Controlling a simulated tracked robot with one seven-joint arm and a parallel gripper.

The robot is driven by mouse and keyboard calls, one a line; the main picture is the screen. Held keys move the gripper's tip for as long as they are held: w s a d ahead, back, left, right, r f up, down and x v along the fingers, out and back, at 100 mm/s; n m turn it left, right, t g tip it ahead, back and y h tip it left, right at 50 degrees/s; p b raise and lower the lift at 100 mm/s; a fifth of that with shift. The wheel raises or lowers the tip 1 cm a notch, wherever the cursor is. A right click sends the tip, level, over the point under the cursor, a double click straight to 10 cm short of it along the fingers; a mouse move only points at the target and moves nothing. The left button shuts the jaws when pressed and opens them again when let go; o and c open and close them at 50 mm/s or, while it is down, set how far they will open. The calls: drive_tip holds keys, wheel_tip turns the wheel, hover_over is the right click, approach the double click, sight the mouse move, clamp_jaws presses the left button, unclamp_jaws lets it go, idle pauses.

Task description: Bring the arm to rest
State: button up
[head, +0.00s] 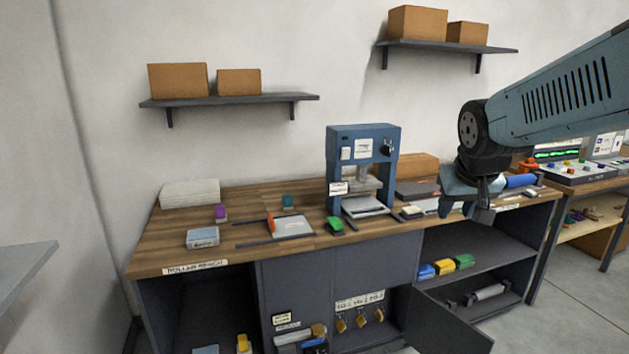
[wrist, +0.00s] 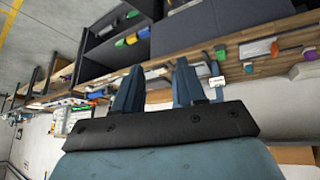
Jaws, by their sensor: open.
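My gripper (head: 476,207) hangs at the end of my arm, in front of the right part of the wooden workbench (head: 165,240) in the head view. In the wrist view my gripper (wrist: 158,82) shows two blue fingers standing apart with nothing between them. The wrist view is upside down, with the bench edge and its shelves beyond the fingertips. How far the fingers are above the bench top is hard to tell.
A blue press (head: 363,135) stands on the bench left of my gripper. A cabinet door (head: 450,320) hangs open below. Wall shelves (head: 230,100) hold boxes. A second table (head: 580,180) with a control panel is at the right. Floor at the lower right is clear.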

drive_tip(key=s+a+y, duration=0.1)
drive_tip(key=s+a, duration=0.2)
drive_tip(key=s, duration=1)
drive_tip(key=shift+a+n+g, duration=0.3)
drive_tip(key=shift+a+g, duration=0.1)
